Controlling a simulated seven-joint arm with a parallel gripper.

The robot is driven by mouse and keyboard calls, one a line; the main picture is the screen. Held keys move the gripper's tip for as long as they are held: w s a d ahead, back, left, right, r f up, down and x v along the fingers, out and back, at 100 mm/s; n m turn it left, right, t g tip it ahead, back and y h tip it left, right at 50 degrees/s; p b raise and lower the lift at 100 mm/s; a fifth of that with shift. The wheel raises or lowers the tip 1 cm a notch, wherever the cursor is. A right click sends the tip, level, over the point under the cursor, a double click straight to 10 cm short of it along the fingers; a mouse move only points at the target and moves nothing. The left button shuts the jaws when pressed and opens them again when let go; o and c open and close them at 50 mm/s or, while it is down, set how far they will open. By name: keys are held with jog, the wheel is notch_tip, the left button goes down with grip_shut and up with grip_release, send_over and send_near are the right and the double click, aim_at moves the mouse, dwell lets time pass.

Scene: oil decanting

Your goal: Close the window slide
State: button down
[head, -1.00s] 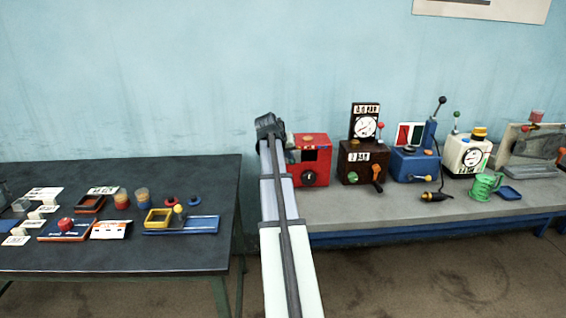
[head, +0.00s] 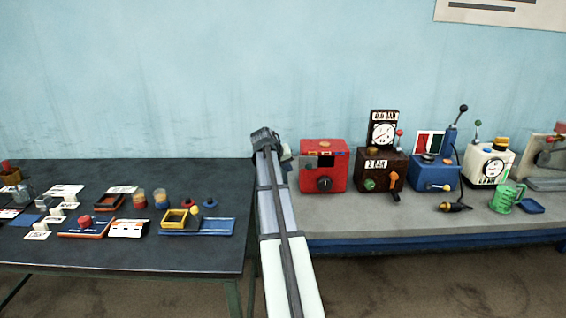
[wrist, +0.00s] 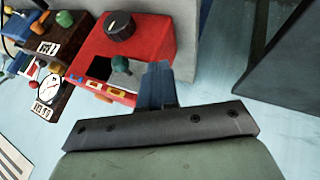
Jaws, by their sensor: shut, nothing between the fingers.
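The red box (head: 337,178) stands on the right-hand bench, with a dark window opening (head: 325,161) in its upper front face and a black dial below. A small grey piece, which looks like the window slide (head: 309,162), sits at the left of the opening. In the wrist view the red box (wrist: 150,45) appears upside down, with the dark opening (wrist: 100,68) and a dark green knob (wrist: 121,65) at its edge. My gripper (wrist: 157,72) is shut and empty, close beside the knob. I cannot tell whether it touches the box. The fingers hide part of the face.
A brown box with a gauge (head: 382,168) stands right of the red box, then a blue device (head: 433,172) and a white gauge box (head: 488,166). The dark table (head: 200,255) on the left holds trays, jars and cards.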

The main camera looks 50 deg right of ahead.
aim_at(309, 166)
jog(key=shift+s+d+f, duration=0.2)
jog(key=shift+s+d, duration=0.15)
jog(key=shift+d, duration=0.45)
jog(key=shift+s+d+f, duration=0.2)
jog(key=shift+s+d, duration=0.1)
jog(key=shift+d, duration=0.5)
jog(key=shift+s+d+f, duration=0.2)
jog(key=shift+s+d, duration=0.15)
jog(key=shift+d, duration=0.45)
jog(key=s+d, duration=0.5)
jog(key=shift+s+d, duration=0.4)
jog(key=shift+s, duration=0.1)
